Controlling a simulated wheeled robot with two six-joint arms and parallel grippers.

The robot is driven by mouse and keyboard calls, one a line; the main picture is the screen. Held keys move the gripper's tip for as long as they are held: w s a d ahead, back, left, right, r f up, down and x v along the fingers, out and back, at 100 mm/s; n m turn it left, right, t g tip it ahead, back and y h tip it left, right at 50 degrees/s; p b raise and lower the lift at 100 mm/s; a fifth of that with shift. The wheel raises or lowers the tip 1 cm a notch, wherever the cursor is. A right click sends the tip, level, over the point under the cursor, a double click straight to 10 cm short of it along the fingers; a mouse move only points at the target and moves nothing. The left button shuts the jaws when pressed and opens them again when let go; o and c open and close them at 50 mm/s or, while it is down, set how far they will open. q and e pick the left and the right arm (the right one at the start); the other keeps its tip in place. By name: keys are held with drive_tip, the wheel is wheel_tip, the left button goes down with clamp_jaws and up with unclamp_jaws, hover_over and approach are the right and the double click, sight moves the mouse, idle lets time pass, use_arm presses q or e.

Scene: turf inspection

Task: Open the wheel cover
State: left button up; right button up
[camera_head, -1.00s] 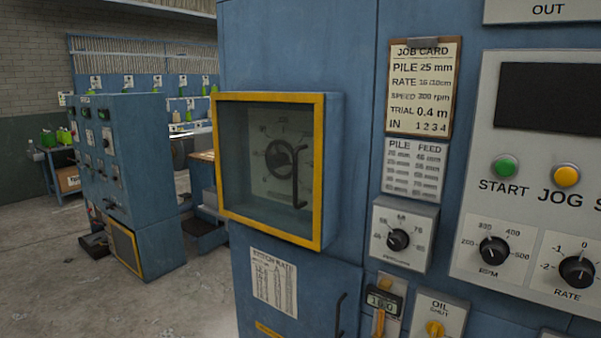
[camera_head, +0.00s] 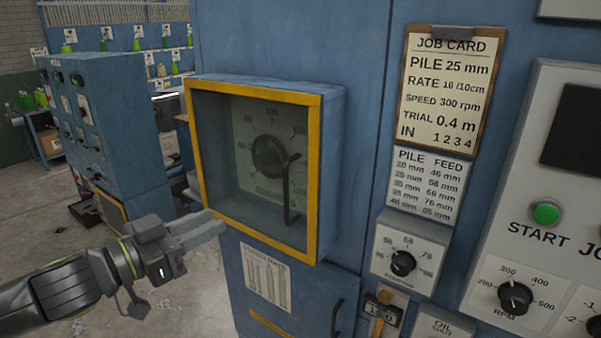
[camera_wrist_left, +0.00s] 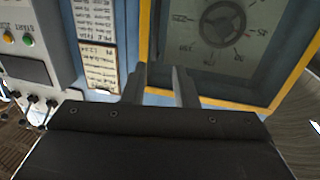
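The wheel cover (camera_head: 313,181) is a clear window in a yellow frame on a blue box. It is closed, with a dark vertical bar handle (camera_head: 289,188) on the right part of its front. A dark handwheel (camera_head: 268,157) and a dial plate show through the pane. My left gripper (camera_head: 208,229) is at the lower left of the cover in the head view, apart from the handle. In the left wrist view its two fingers (camera_wrist_left: 159,86) stand apart with nothing between them, and the handwheel (camera_wrist_left: 222,22) shows beyond. My right gripper is in neither view.
Right of the cover are a job card (camera_head: 443,90), a feed table (camera_head: 424,187), a knob panel (camera_head: 404,252) and a green START button (camera_head: 545,213). A lower door (camera_head: 285,290) is below. Another blue cabinet (camera_head: 115,120) stands at the left, with open floor in front.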

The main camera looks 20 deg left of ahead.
use_arm(q)
hover_over(287, 220)
drive_tip(key=shift+w+a+r, duration=0.1)
drive_tip(key=shift+w+r, duration=0.05)
drive_tip(key=shift+w, duration=0.15)
idle(1.2)
clamp_jaws()
